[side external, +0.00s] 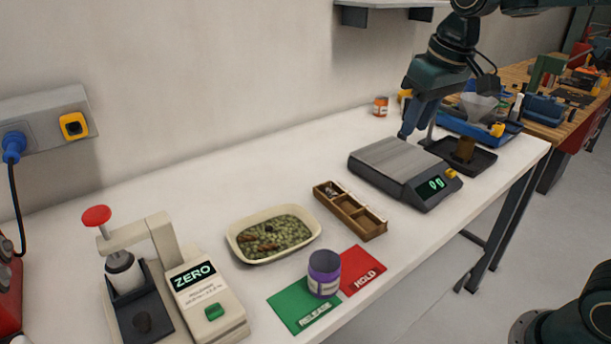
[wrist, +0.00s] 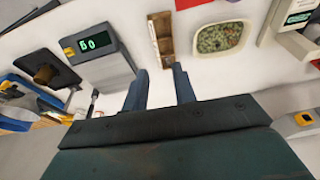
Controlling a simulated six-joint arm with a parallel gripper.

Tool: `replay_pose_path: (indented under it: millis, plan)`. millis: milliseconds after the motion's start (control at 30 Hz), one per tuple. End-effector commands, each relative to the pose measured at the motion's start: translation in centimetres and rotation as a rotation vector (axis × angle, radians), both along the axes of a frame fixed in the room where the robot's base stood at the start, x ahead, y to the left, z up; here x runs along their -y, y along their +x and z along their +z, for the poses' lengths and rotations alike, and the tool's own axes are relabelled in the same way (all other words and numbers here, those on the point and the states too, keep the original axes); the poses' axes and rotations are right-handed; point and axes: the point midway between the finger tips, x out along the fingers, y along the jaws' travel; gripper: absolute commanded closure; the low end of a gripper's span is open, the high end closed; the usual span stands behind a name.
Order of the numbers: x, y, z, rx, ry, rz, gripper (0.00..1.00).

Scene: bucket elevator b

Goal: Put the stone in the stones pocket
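A cream dish (side external: 236,250) holds many green pellets with brown twig-like pieces among them; it also shows in the wrist view (wrist: 245,33). I cannot single out a stone there. A wooden tray (side external: 373,233) with three pockets stands right of the dish; small greyish pieces lie in its far-left pocket. I cannot read which pocket is for stones. The tray also shows in the wrist view (wrist: 168,40). My gripper (side external: 404,134) is high, near the scale's back edge in the side view. In the wrist view my gripper (wrist: 159,70) has its fingers apart and nothing between them.
A scale (side external: 392,160) reading about zero stands right of the tray. A purple cup (side external: 324,276) stands between a green card (side external: 292,306) and a red HOLD card (side external: 362,268). A press-like device (side external: 205,290) stands at front left. A black tray (side external: 478,160) lies beyond the scale.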

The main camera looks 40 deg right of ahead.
Motion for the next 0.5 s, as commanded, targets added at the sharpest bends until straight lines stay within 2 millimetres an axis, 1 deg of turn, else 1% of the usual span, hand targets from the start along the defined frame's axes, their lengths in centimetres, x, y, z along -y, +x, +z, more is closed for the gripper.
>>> replay_pose_path:
  millis: [33,267,500]
  plan:
    - [0.0,-1.5,0.3,0.018,-0.001,0.002,0.73]
    - [0.0,-7.1,0.4,0.086,-0.006,0.013,0.73]
    - [0.0,-12.8,-1.0,0.154,-0.011,0.023,0.73]
